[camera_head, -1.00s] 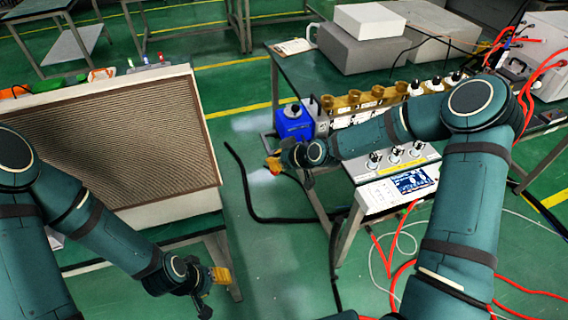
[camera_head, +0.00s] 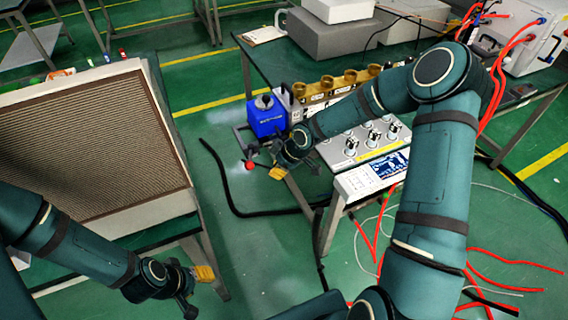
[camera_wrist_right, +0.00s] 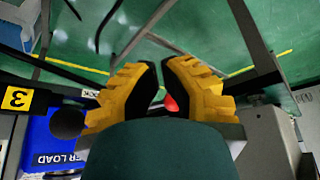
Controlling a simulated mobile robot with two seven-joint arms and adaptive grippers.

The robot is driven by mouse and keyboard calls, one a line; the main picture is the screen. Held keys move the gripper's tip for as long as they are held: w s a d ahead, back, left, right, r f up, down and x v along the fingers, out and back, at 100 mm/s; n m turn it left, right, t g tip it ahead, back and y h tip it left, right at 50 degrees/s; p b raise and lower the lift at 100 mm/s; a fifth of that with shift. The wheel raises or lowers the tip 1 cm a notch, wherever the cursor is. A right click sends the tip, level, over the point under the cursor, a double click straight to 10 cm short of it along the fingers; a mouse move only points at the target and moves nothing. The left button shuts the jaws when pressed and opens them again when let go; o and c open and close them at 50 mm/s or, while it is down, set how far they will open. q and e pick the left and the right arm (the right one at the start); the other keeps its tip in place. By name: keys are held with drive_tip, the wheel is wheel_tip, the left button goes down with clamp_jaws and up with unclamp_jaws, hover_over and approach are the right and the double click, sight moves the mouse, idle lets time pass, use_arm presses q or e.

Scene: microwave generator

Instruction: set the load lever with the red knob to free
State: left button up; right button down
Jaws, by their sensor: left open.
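The red knob (camera_head: 249,165) sits at the end of the load lever, beside and below the blue load box (camera_head: 267,117) at the table's left end. In the right wrist view the red knob (camera_wrist_right: 170,103) shows in the gap between the yellow fingers, partly hidden. My right gripper (camera_head: 278,173) is just right of the knob in the head view; its fingers (camera_wrist_right: 161,68) stand apart with nothing seen clamped. The blue box (camera_wrist_right: 57,140) shows at lower left there. The lever's shaft is mostly hidden. My left gripper (camera_head: 204,273) is open and empty, low at left.
The generator panel (camera_head: 365,142) with its knobs and screen lies under my right forearm. Black and red cables (camera_head: 490,265) run over the floor.

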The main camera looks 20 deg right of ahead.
sight(250, 157)
drive_tip(key=shift+w+a+f+b, duration=0.15)
drive_tip(key=shift+w+a, duration=0.6)
drive_tip(key=shift+a, duration=0.15)
drive_tip(key=shift+w+a+f+b, duration=0.1)
drive_tip(key=shift+w+a+b, duration=0.05)
drive_tip(key=shift+w+a, duration=0.65)
drive_tip(key=shift+a, duration=0.1)
drive_tip(key=shift+w+a+r+b, duration=0.15)
drive_tip(key=shift+a+b, duration=0.25)
drive_tip(key=shift+a, duration=0.45)
